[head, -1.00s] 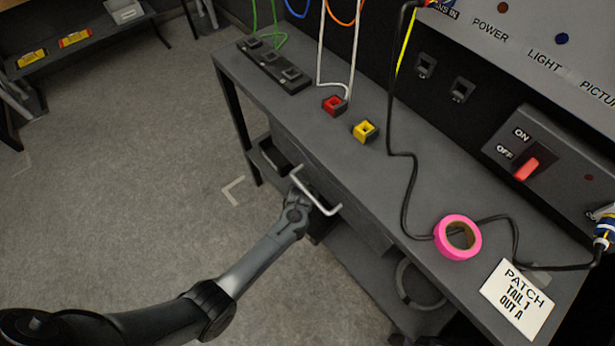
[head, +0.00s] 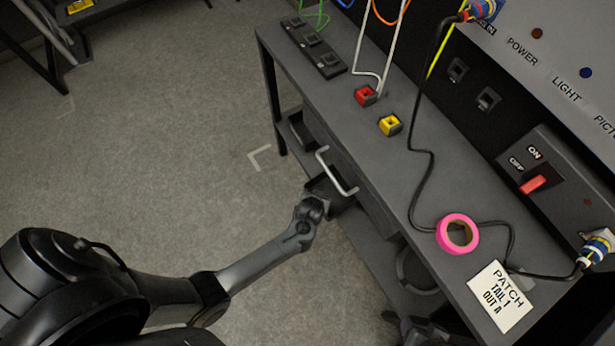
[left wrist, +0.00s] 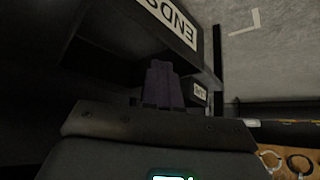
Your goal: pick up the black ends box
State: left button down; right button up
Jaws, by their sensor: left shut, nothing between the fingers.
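The black ends box (left wrist: 190,38) shows in the left wrist view as a dark wall with a white label reading ENDS, upside down and cut by the top edge. In the head view a dark box (head: 322,186) sits under the bench by the drawer handle, partly hidden; its label cannot be read there. My left gripper (left wrist: 163,66) is shut and empty, its fingers together just below the labelled wall in the wrist picture. I cannot tell whether they touch it. In the head view its fingertips are hidden at the box. My right gripper is not in view.
A silver drawer handle (head: 337,172) juts out just above my left wrist. The bench top (head: 385,165) overhangs the shelf. Another dark bin (head: 301,130) stands farther left under the bench. Pink tape (head: 457,234) lies on top. Open floor (head: 180,150) is at left.

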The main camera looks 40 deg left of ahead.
pick_arm(q)
jog(key=s+d+p, duration=0.3)
jog(key=s+d, duration=0.1)
jog(key=s, duration=0.7)
jog(key=shift+s, duration=0.15)
jog(key=c, duration=1.8)
grip_release()
jog(key=shift+s+d+r, duration=0.1)
jog(key=shift+s+d, duration=0.1)
jog(key=shift+s, duration=0.05)
jog(key=o, duration=0.6)
jog(key=shift+s+d+p, duration=0.15)
jog(key=shift+s+p, duration=0.15)
jog(key=shift+s, duration=0.1)
jog(key=shift+c, duration=0.2)
